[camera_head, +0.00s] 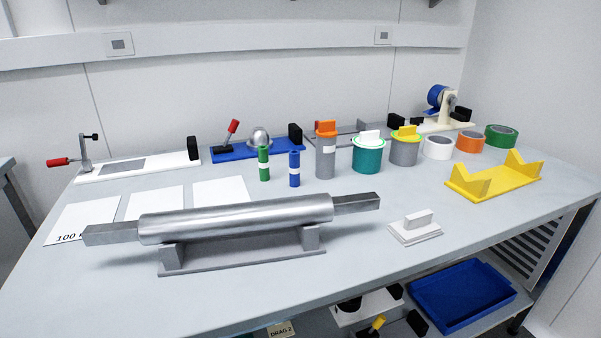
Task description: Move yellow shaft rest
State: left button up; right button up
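The yellow shaft rest (493,181) stands upright on the right part of the table (390,278), near its right edge. It has a flat base with a raised V-notched support at each end, and nothing lies in it. A grey metal shaft (240,219) with square ends lies across a separate grey rest (240,256) at the front left. Neither of my grippers shows in this view.
A white block with a handle (415,229) sits between the shaft and the yellow rest. Several lidded cups, including a teal one (368,156), and tape rolls (501,136) stand behind. A blue tray (461,297) is below the table. The front right tabletop is mostly clear.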

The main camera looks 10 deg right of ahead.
aim_at(482, 186)
jog(key=z, duration=1.5)
